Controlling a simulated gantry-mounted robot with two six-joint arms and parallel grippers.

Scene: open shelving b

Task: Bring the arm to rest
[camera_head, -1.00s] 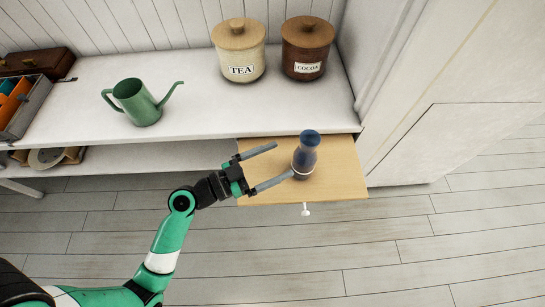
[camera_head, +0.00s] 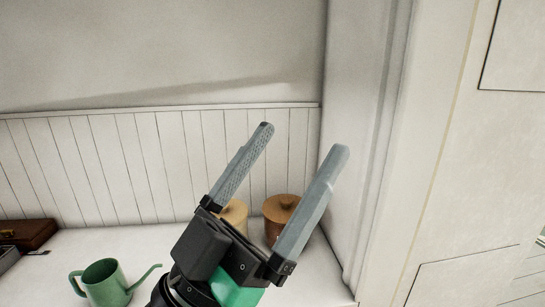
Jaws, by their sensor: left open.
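My left gripper (camera_head: 306,157) is close to the camera and points upward, with its two grey fingers spread wide apart. Nothing is between the fingers. My right gripper is not in view.
A white shelf (camera_head: 130,241) runs along the panelled wall. On it are a green watering can (camera_head: 105,284), a tan canister (camera_head: 236,213), a brown canister (camera_head: 281,208) and a brown case (camera_head: 28,234) at the far left. A white upright panel (camera_head: 350,130) stands right of the canisters.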

